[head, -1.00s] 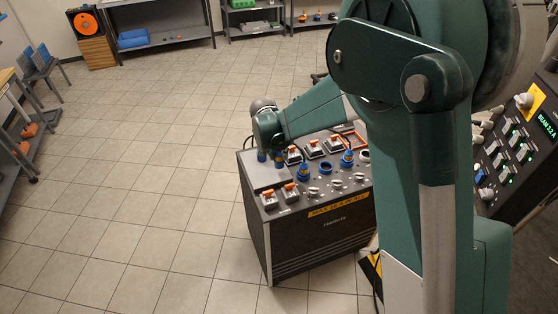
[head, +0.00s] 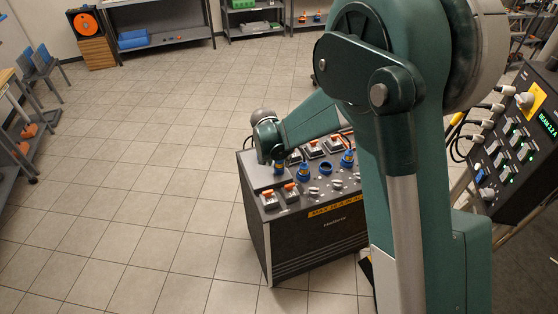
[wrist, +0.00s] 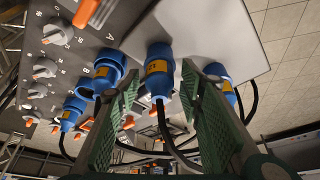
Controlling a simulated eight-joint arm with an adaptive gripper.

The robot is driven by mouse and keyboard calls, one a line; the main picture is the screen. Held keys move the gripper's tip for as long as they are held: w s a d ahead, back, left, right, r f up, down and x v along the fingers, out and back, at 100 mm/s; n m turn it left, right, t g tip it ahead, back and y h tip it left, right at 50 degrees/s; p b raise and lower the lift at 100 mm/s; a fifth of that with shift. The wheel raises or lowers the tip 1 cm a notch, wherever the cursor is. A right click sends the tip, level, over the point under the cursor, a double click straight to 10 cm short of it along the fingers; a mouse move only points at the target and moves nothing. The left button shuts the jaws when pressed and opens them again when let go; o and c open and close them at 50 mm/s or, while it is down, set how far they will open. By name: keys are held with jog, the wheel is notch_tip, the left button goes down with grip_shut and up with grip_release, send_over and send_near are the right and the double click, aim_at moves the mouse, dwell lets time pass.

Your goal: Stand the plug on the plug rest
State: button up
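A blue plug with a yellow label (wrist: 158,72) stands between the fingers of my gripper (wrist: 160,78) in the wrist view, its dark cable running toward the camera. The green-padded fingers are open, with narrow gaps seen on both sides of the plug. A second blue plug (wrist: 222,75) is partly hidden behind the right finger. A pale flat plate (wrist: 215,35) lies beside the plugs; I cannot tell whether it is the plug rest. In the head view my wrist is over the left part of the box, above a blue plug (head: 278,167); the fingers are hard to make out.
A sloped console (head: 515,145) stands at right. The tiled floor (head: 150,190) at left is clear.

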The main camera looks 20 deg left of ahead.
jog(key=shift+r, duration=0.1)
dwell(0.3)
jog(key=p+v, duration=0.1)
jog(key=v, duration=1.1)
dwell(1.1)
jog(key=s+d+r, duration=0.2)
jog(key=d+r, duration=0.3)
jog(key=d, duration=0.6)
jog(key=s+d+r, duration=0.2)
jog(key=d+r, duration=0.4)
jog(key=d, duration=0.5)
jog(key=s+d+r, duration=0.2)
jog(key=d+r, duration=0.3)
jog(key=d, duration=0.6)
jog(key=s+d+t, duration=0.2)
jog(key=s+d, duration=1.8)
jog(key=d, duration=0.3)
jog(key=shift+s+d+f+t, duration=0.15)
jog(key=shift+d+f+t, duration=0.05)
jog(key=shift+f+t, duration=0.2)
